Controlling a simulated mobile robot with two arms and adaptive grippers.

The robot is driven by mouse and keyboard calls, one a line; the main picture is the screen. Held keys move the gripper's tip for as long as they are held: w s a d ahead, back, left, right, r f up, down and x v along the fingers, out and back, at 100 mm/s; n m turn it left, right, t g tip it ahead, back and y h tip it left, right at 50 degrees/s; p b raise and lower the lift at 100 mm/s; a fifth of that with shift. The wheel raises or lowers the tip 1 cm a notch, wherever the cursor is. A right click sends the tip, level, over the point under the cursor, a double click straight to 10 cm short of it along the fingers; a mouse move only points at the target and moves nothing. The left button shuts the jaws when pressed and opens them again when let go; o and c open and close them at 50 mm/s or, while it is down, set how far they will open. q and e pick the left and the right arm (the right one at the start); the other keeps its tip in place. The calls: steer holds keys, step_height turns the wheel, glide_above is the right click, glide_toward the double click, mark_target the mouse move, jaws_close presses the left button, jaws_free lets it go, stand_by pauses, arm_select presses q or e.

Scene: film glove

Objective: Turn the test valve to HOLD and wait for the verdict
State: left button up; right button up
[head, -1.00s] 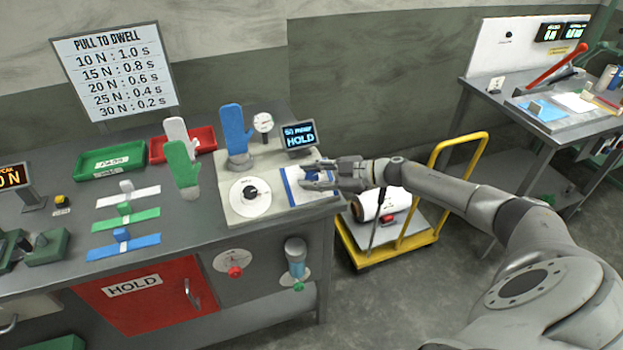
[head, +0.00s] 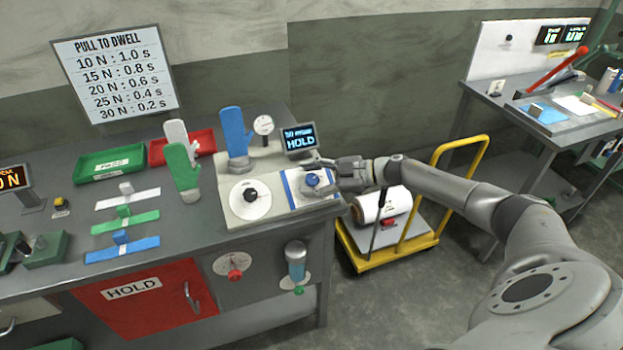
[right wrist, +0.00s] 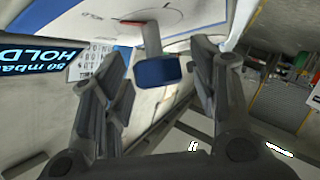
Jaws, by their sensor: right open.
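The blue valve knob (head: 313,180) sits on a white plate with blue edging at the right end of the bench. In the right wrist view the blue knob end (right wrist: 157,71) lies between and beyond the spread fingers, apart from both. My right gripper (head: 322,175) is open and empty, just right of the knob. The small display (head: 301,139) behind the plate reads HOLD; the wrist view also shows "50 mbar" on the display (right wrist: 40,55). A blue glove (head: 236,133) stands upright beside a round gauge (head: 263,125). My left gripper is out of view.
A black-knobbed dial (head: 250,196) is left of the valve plate. Green and red trays (head: 110,165) and white and green gloves (head: 182,167) stand farther left. A yellow cart (head: 385,255) with a roll is right of the bench. The floor beyond is clear.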

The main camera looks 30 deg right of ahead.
steer(key=v, duration=1.2)
stand_by(0.5)
